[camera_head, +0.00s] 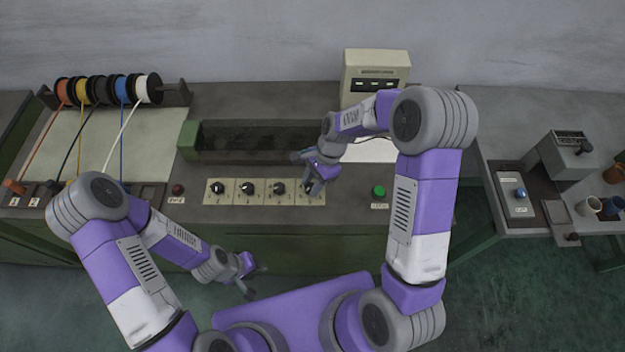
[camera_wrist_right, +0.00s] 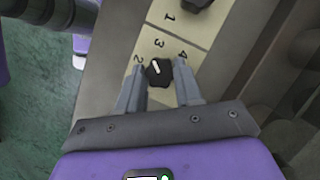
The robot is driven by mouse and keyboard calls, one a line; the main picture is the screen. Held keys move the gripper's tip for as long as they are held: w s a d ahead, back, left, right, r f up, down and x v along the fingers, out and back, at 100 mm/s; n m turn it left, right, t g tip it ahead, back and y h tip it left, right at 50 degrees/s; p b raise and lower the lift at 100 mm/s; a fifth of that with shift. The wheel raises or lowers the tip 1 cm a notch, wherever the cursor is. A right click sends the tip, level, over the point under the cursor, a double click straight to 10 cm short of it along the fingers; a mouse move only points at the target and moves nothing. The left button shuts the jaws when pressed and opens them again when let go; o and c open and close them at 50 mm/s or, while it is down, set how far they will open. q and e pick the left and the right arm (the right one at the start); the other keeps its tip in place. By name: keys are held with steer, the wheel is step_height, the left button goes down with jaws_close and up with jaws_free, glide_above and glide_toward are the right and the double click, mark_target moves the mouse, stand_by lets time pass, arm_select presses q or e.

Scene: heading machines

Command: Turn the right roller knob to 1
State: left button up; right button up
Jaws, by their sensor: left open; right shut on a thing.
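The right roller knob is a small black knob (camera_wrist_right: 160,72) with a white pointer mark, on a pale plate with printed numbers. In the right wrist view its mark points toward the side of the 2 and 3. My right gripper (camera_head: 313,187) is at the rightmost plate of the row, shut on this knob with one finger on each side. In the head view the gripper largely hides the knob. My left gripper (camera_head: 257,282) is open and empty, in front of the console and away from the knobs.
Several similar knobs (camera_head: 247,188) sit in a row to the left. A green button (camera_head: 379,191) is to the right and a red one (camera_head: 177,188) to the left. A dark trough (camera_head: 250,142) lies behind the row. Wire spools (camera_head: 108,89) stand at the back left.

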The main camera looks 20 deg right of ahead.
steer(key=n+p, duration=0.1)
steer(key=n, duration=0.1)
steer(key=n+g, duration=0.1)
steer(key=n, duration=0.1)
steer(key=shift+w+a+r+n+g+h+p, duration=0.1)
steer(key=shift+n+g+h+p, duration=0.2)
steer(key=shift+h+p, duration=0.1)
steer(key=n+g+h, duration=0.1)
steer(key=n, duration=0.3)
steer(key=shift+w+a+n+p, duration=0.1)
steer(key=shift+n+p, duration=0.2)
steer(key=shift+p, duration=0.05)
steer(key=n+h, duration=0.1)
steer(key=n, duration=0.1)
steer(key=n+h, duration=0.1)
steer(key=n, duration=0.2)
steer(key=shift+a+g, duration=0.15)
steer(key=shift+g, duration=0.15)
steer(key=n+h, duration=0.1)
steer(key=n, duration=0.2)
steer(key=n+h, duration=0.1)
steer(key=n, duration=0.1)
steer(key=shift+a+n+h, duration=0.1)
steer(key=shift+n+h, duration=0.2)
steer(key=shift+n, duration=0.1)
steer(key=o, duration=1)
steer(key=shift+t, duration=0.4)
steer(key=shift+o, duration=0.2)
